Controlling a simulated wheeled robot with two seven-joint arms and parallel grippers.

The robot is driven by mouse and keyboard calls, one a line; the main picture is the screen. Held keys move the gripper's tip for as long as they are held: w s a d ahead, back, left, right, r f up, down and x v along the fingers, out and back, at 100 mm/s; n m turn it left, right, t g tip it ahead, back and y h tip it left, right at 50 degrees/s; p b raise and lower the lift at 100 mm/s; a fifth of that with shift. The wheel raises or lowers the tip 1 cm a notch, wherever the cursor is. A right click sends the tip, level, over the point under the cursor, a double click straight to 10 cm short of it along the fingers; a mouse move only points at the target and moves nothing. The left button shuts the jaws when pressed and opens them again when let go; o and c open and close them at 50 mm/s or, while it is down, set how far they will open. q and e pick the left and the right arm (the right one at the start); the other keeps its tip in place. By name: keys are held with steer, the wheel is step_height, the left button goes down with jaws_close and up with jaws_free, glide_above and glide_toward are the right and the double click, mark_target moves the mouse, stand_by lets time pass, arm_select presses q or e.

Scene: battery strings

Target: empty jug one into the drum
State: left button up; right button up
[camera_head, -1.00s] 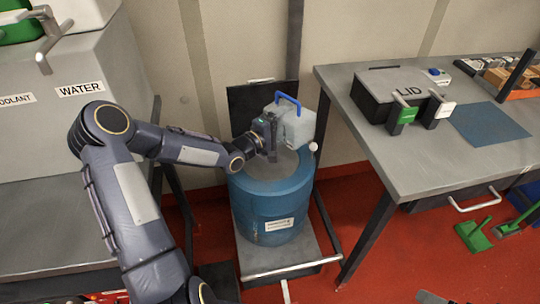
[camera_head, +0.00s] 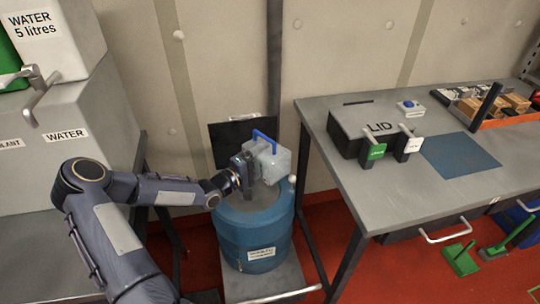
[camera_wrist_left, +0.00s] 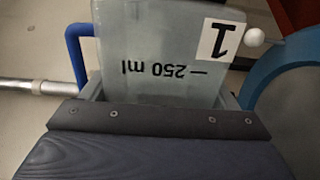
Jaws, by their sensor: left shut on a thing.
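Jug one (camera_head: 273,162) is a translucent grey jug with a blue handle, held over the blue drum (camera_head: 254,235). In the left wrist view the jug (camera_wrist_left: 150,45) shows a "1" label and a "250 ml" mark, both upside down in the picture. My left gripper (camera_head: 246,172) is shut on the jug at its left side. A white ball-like tip (camera_head: 292,179) shows at the jug's lower right, above the drum's rim. The drum's blue rim (camera_wrist_left: 262,72) also shows at the right of the wrist view. I cannot tell whether liquid is flowing. My right gripper is not in view.
The drum stands on a low grey platform (camera_head: 283,281). A bench (camera_head: 405,205) at the right bears a black-and-grey LID box (camera_head: 350,140), a blue mat (camera_head: 460,155) and an orange tray (camera_head: 500,117). Large water containers (camera_head: 50,110) stand at the left.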

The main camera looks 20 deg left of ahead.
arm_select(q)
steer(key=f+m+b, duration=0.1)
steer(key=m+b, duration=0.1)
steer(key=d+f+m+b, duration=0.1)
steer(key=f+m+b, duration=0.1)
steer(key=m, duration=0.1)
steer(key=f+m+b, duration=0.2)
steer(key=m+b, duration=0.1)
steer(key=shift+s+d, duration=0.15)
steer(key=shift+s, duration=0.2)
steer(key=shift+s+d+f+m+b, duration=0.2)
steer(key=shift+d+m+b, duration=0.35)
steer(key=shift+m+b, duration=1.1)
steer(key=shift+s+d+f+m+b, duration=0.1)
steer(key=shift+s+d+m+b, duration=0.3)
steer(key=shift+m+b, duration=1.2)
steer(key=shift+s+d+f+m+b, duration=0.1)
steer(key=shift+d+m+b, duration=0.6)
steer(key=shift+m+b, duration=0.95)
steer(key=shift+p, duration=0.3)
